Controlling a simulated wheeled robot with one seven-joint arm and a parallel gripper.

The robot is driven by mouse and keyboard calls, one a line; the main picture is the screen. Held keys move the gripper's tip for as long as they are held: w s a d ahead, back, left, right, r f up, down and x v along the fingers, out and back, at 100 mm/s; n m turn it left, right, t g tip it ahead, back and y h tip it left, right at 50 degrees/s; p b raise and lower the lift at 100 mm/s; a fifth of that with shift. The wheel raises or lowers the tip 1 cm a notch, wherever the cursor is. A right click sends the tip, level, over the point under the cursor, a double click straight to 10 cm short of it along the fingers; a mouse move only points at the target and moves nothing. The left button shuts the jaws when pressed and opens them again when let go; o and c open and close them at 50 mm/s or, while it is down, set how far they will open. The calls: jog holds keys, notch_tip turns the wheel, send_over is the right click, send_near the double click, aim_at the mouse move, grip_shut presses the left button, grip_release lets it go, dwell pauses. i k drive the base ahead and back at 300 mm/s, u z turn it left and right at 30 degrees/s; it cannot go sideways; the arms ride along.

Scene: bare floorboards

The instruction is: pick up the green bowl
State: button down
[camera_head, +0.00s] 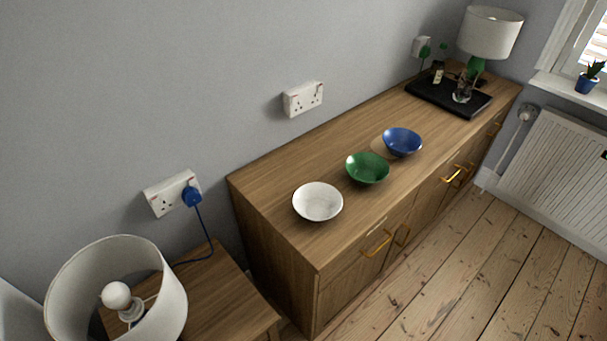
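The green bowl (367,169) sits upright and looks empty on top of the wooden sideboard (290,161). It stands between a white bowl (318,202) at the near left and a blue bowl (402,142) at the far right. The green bowl is close to both neighbours. My gripper is not in this view.
A black tray (425,96) with small items and a lamp (490,34) stand at the sideboard's far end. A lampshade (120,290) stands at the lower left by a small wooden table (225,300). A radiator (560,150) is at right. The floorboards (470,270) in front are clear.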

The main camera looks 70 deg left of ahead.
aim_at(367, 169)
jog(key=z, duration=5.55)
jog(key=k, duration=2.25)
jog(key=z, duration=0.75)
